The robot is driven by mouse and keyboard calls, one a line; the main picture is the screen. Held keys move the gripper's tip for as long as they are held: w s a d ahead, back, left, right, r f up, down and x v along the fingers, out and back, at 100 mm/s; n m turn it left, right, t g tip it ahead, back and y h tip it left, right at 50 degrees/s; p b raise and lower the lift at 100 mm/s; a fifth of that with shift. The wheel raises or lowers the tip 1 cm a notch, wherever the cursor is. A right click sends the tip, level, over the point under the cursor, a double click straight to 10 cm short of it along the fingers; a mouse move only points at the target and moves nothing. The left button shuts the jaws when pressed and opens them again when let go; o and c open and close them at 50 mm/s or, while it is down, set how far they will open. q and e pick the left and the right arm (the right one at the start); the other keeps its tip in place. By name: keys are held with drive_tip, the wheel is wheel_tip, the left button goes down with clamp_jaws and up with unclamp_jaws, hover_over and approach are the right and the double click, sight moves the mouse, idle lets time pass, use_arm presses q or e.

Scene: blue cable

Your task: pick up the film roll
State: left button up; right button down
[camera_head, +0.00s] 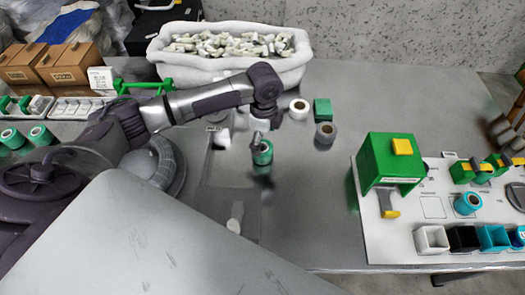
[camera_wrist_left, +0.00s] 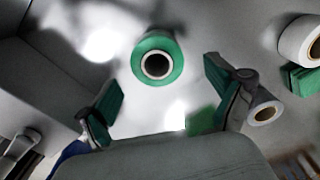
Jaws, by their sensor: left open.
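A green film roll (camera_head: 262,155) with a pale core stands upright on the grey table, just below my left gripper (camera_head: 259,138) in the head view. In the left wrist view the film roll (camera_wrist_left: 157,41) shows its round end and dark hole, just beyond and between the fingertips. My left gripper (camera_wrist_left: 163,84) is open, with green finger pads spread apart and nothing between them. In the head view the gripper partly hides the roll's top. My right gripper is in neither view.
A white roll (camera_head: 299,109), a green block (camera_head: 322,110) and a grey roll (camera_head: 325,133) stand right of the film roll. A white bin (camera_head: 228,72) of small parts is behind. A green stand (camera_head: 390,160) is on a white board at right. Table between is clear.

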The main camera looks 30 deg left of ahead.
sight(262, 148)
use_arm(q)
drive_tip(key=f, duration=0.4)
drive_tip(key=shift+s+a+f, duration=0.15)
drive_tip(key=shift+a+f, duration=0.1)
drive_tip(key=shift+c, duration=0.2)
drive_tip(key=c, duration=1.3)
